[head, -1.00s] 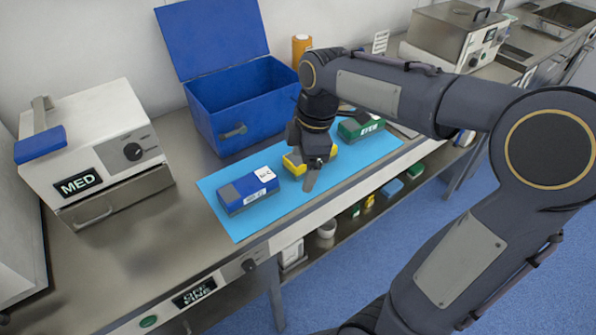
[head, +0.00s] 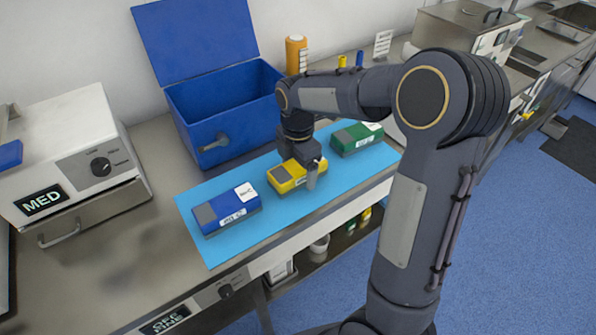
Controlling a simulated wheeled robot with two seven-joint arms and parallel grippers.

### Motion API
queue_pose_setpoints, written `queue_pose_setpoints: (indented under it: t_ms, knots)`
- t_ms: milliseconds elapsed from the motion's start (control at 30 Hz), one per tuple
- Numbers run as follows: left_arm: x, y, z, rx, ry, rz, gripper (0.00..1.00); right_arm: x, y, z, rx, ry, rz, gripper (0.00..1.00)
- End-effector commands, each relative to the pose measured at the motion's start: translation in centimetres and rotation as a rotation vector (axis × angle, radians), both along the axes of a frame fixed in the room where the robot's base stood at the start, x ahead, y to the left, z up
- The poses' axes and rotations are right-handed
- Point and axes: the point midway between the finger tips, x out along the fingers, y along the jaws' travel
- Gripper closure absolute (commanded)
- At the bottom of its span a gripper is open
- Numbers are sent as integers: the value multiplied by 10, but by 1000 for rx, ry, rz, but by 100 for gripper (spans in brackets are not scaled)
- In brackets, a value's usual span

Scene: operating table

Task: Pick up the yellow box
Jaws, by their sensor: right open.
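The yellow box (head: 285,178) lies on the light blue mat (head: 222,250), between a blue box (head: 228,212) and a green box (head: 356,141). My right gripper (head: 306,178) points down at the yellow box's right part, with a finger showing in front of the box's near right side. It is open. Whether the fingers touch the box, and where the far finger is, I cannot tell; the gripper hides part of the box. My left gripper is not in view.
A blue bin (head: 220,118) with its lid up stands behind the mat. An orange bottle (head: 296,55) is beside it. A white MED device (head: 75,155) stands at the left. The metal counter (head: 120,260) is bare between the device and the mat.

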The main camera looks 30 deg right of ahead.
Motion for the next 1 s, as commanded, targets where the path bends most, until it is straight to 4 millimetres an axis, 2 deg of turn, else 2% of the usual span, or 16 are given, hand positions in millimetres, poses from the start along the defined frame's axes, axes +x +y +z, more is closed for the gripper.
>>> queue_pose_setpoints:
  t_ms: [167, 600, 867, 1000]
  knots:
    - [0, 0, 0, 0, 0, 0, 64, 0, 0, 0, 0, 0, -1, 19]
    - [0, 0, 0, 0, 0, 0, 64, 0, 0, 1, 0, -1, -1, 76]
    - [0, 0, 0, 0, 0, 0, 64, 0, 0, 2, 0, -2, -1, 76]
    - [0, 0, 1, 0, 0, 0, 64, 1, 0, 11, 0, -4, -1, 76]
